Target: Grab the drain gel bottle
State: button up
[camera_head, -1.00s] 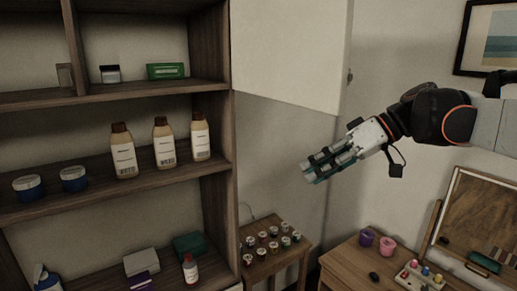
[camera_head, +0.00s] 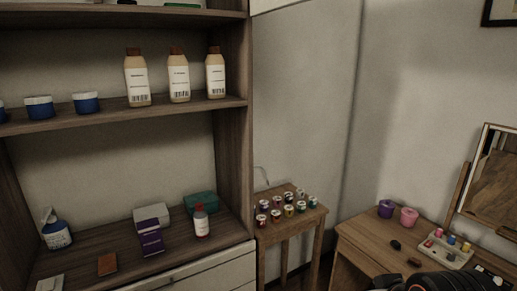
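No label is readable, so I cannot tell for sure which bottle is the drain gel. A small white bottle with a red cap (camera_head: 201,222) stands upright on the lower shelf, near its right end. A white and blue spray-type bottle (camera_head: 56,231) stands at the left of that shelf. Three cream bottles with brown caps stand on the shelf above: a left one (camera_head: 137,80), a middle one (camera_head: 179,77) and a right one (camera_head: 215,75). My gripper is out of view; only a dark part of my arm shows at the bottom right corner.
A purple box (camera_head: 151,238), a white box (camera_head: 152,214) and a teal box (camera_head: 200,203) are near the red-capped bottle. Blue-and-white jars (camera_head: 86,103) share the upper shelf. A small table (camera_head: 289,231) holds several little jars. A desk (camera_head: 370,244) stands at right.

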aim_at(200, 218)
jog(key=u, duration=0.55)
jog(key=i+l+u, duration=0.2)
jog(key=u, duration=0.25)
jog(key=i+l+u, duration=0.1)
jog(key=l+u, duration=0.75)
jog(key=l, duration=0.45)
jog(key=k+l+u, duration=0.1)
jog(key=l, duration=0.35)
jog(key=k+l, duration=0.1)
jog(key=l, duration=0.35)
jog(key=u, duration=0.05)
